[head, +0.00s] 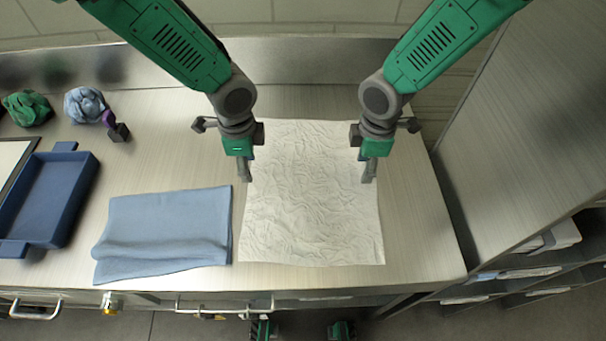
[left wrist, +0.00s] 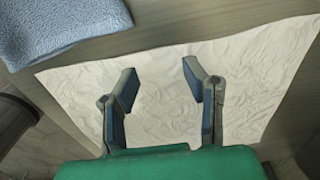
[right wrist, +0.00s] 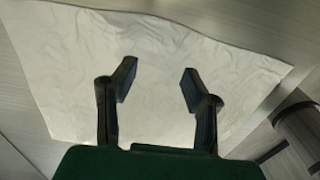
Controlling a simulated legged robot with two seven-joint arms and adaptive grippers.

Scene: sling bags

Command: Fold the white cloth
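The white cloth (head: 312,215) lies spread flat and wrinkled on the counter, roughly rectangular. It also shows under the fingers in the left wrist view (left wrist: 250,75) and in the right wrist view (right wrist: 80,75). My left gripper (head: 246,172) is over the cloth's left edge, its fingers apart with nothing between them in the left wrist view (left wrist: 157,85). My right gripper (head: 367,172) is over the cloth's right edge, also open and empty in the right wrist view (right wrist: 158,85). I cannot tell how far the fingertips are above the cloth.
A folded blue cloth (head: 165,232) lies just left of the white cloth. Further left are a blue tray (head: 48,200), a crumpled light-blue cloth (head: 85,105), a green one (head: 27,108) and a small purple-and-black item (head: 115,127). A shelf unit (head: 535,150) stands at the right.

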